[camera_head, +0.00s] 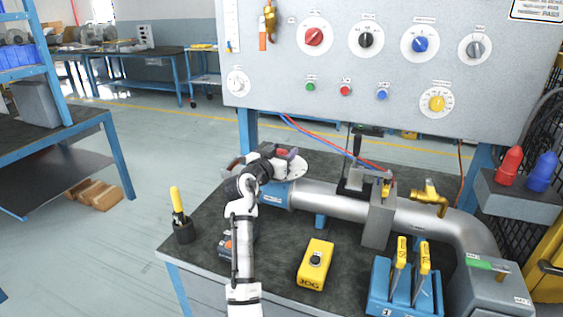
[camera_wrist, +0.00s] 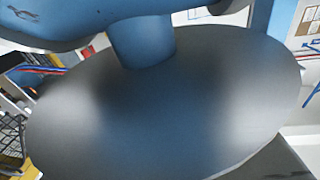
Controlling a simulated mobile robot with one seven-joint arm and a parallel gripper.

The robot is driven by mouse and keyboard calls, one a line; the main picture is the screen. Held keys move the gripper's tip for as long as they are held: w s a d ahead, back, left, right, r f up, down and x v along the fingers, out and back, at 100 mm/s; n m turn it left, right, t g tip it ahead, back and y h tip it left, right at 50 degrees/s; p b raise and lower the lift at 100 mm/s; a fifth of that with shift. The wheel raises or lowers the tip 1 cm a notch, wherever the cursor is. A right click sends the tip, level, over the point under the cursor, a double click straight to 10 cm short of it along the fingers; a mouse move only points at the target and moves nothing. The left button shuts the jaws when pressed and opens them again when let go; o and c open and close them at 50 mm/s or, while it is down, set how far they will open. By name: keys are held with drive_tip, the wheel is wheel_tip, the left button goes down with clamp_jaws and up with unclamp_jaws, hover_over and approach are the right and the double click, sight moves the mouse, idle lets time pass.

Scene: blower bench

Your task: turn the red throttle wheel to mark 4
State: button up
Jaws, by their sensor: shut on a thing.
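My gripper (camera_head: 285,156) is at the left end of the blower pipe, above a pale grey disc (camera_head: 293,169). It is shut, and a small red part (camera_head: 281,152), apparently the red throttle wheel, shows at its jaws. My wrist and fingers hide most of this part, and its marks cannot be read. The wrist view is filled by a large grey disc (camera_wrist: 170,110) with a blue stem (camera_wrist: 142,42); neither fingertips nor wheel can be made out there. A separate red knob (camera_head: 314,37) on a white dial is on the panel, well away from my gripper.
A yellow JOG box (camera_head: 315,265), a blue tool holder (camera_head: 403,295) and a black cup (camera_head: 184,232) stand near the front. The control panel (camera_head: 375,75) overhangs the back.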

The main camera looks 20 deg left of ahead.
drive_tip(key=m+h+b, duration=0.1)
drive_tip(key=h+b, duration=0.1)
drive_tip(key=shift+d+f+b, duration=0.1)
drive_tip(key=shift+f+b, duration=0.1)
drive_tip(key=shift+b, duration=0.2)
drive_tip(key=shift+r+m+g, duration=0.15)
drive_tip(key=shift+m+g, duration=0.15)
drive_tip(key=shift+m, duration=0.1)
drive_tip(key=shift+r+h, duration=0.1)
drive_tip(key=shift+h, duration=0.3)
drive_tip(key=o, duration=1)
drive_tip(key=b+v, duration=0.3)
drive_tip(key=v, duration=1)
drive_tip(key=shift+s, duration=0.4)
